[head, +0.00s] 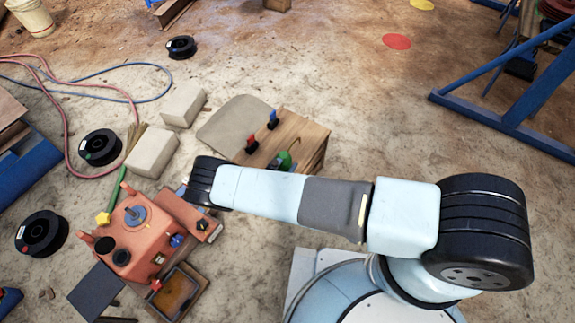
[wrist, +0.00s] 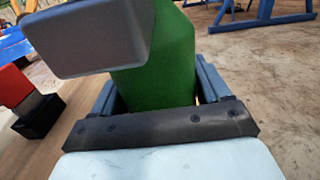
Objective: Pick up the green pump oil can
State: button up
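The green pump oil can (wrist: 158,75) stands between the two fingers of my gripper (wrist: 157,82) in the wrist view. The fingers flank it, with a thin gap showing beside the right finger; firm contact is not visible. A grey block-shaped part (wrist: 92,38) covers the can's upper left in this view. In the head view only a bit of the green can (head: 284,159) shows above my arm, at the front of a wooden box (head: 306,143). My gripper is hidden behind my arm there.
Red and blue-black small items (head: 252,144) stand on the wooden box, also visible in the wrist view (wrist: 38,115). An orange machine housing (head: 140,240) lies left of my arm. Pale blocks (head: 152,150), black spools (head: 100,147) and hoses lie beyond. A blue frame (head: 490,110) stands right.

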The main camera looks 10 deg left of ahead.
jog(key=c, duration=0.9)
jog(key=shift+o, duration=0.2)
jog(key=shift+r, duration=0.1)
